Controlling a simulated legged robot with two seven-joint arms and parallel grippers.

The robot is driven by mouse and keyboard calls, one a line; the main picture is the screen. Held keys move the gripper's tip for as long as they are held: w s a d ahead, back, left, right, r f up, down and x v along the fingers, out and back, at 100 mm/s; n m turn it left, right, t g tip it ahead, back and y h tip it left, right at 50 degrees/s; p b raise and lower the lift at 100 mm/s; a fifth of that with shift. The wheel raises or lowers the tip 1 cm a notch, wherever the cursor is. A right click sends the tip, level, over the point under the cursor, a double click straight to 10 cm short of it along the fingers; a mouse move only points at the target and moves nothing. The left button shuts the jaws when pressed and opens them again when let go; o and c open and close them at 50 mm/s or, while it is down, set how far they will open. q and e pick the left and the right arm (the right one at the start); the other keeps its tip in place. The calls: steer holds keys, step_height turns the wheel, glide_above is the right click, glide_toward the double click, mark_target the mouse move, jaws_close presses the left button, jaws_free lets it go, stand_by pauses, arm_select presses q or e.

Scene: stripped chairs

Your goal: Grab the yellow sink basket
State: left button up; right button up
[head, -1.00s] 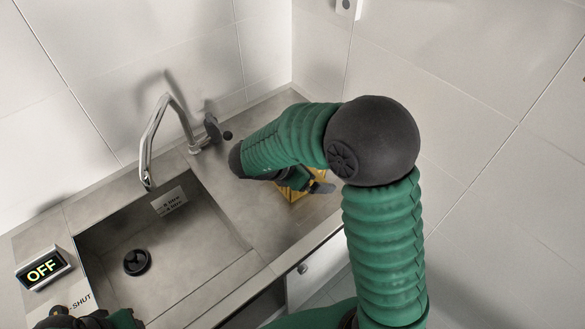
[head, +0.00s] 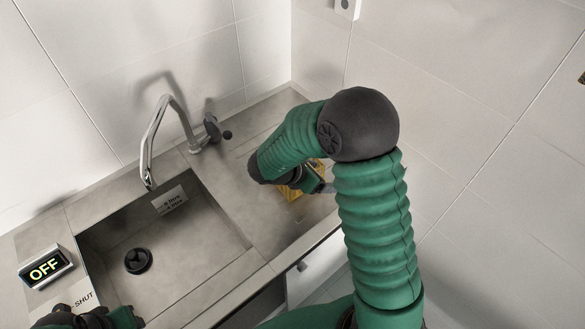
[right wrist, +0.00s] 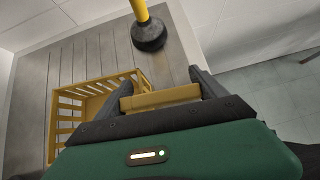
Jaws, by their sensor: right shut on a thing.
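The yellow sink basket (right wrist: 88,105) is a slatted open box on the ridged drainboard; in the right wrist view it stands at the left. In the head view only a small part of the basket (head: 291,192) shows behind my right arm. My right gripper (right wrist: 165,88) is at the basket's right side, its fingers shut on a yellow block-like part that appears to belong to the basket. In the head view my right gripper (head: 308,182) is mostly hidden by the arm. My left gripper (head: 88,318) shows at the bottom left edge, partly cut off; its fingers are unclear.
A yellow-handled plunger (right wrist: 149,34) with a black cup stands beyond the basket. The sink (head: 165,245) with a steel faucet (head: 150,140) lies left of the drainboard. An "OFF" display (head: 45,267) sits at the far left. Tiled walls close the back and right.

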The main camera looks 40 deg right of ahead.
steer(key=c, duration=0.7)
